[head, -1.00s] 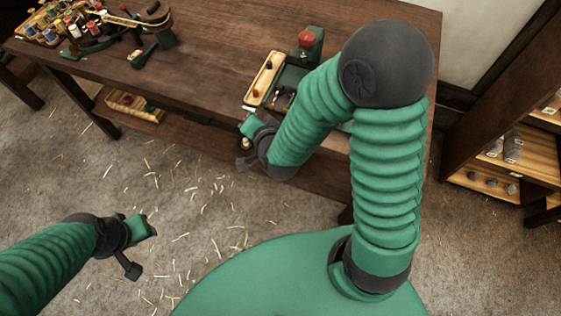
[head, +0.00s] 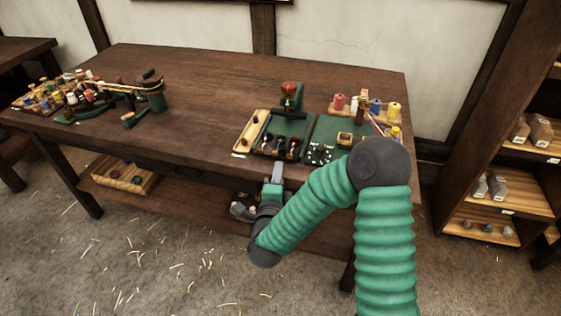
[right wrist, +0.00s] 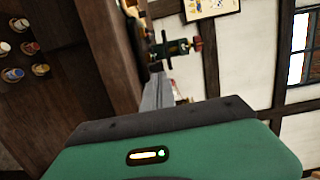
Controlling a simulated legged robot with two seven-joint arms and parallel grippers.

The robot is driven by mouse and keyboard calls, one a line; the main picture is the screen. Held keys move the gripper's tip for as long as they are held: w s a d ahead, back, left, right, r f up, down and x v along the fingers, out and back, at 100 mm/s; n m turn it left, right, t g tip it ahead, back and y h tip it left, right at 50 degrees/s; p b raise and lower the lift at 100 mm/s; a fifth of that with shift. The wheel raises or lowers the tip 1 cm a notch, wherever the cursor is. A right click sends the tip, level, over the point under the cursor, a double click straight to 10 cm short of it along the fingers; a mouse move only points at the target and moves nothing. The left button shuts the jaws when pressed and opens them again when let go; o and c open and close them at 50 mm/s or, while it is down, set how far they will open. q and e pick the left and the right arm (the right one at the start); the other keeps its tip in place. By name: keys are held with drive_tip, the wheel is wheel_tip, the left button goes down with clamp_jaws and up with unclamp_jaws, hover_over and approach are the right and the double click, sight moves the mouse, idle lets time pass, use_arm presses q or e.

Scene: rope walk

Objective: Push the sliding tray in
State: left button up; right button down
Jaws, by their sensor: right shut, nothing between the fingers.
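A green box (head: 287,126) with dark compartments sits near the table's front edge. A narrow light-wood tray (head: 249,133) lies along its left side, with a dark knob near its far end. I take this to be the sliding tray; I cannot tell how far it stands out. My right gripper (head: 276,172) is shut and empty, its grey fingers pointing at the table's front edge just below the box. In the right wrist view the shut fingers (right wrist: 158,92) point towards a green stand with a red top (right wrist: 181,47). My left gripper is out of view.
An open green case (head: 335,130) adjoins the box on the right, with thread spools (head: 375,107) behind it. Several coloured spools and a green tool (head: 150,95) stand at the table's left. The table (head: 200,100) between is bare. Shelves (head: 500,180) stand at right.

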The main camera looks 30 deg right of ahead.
sight(284, 151)
drive_tip(key=x, duration=0.4)
drive_tip(key=shift+w, duration=0.2)
drive_tip(key=shift+w+d+f, duration=0.1)
drive_tip(key=shift+w+d, duration=0.15)
drive_tip(key=shift+d, duration=0.3)
drive_tip(key=shift+a, duration=0.15)
drive_tip(key=shift+w+d, duration=0.2)
drive_tip(key=shift+d, duration=0.05)
drive_tip(key=shift+x, duration=1.1)
drive_tip(key=shift+d, duration=0.35)
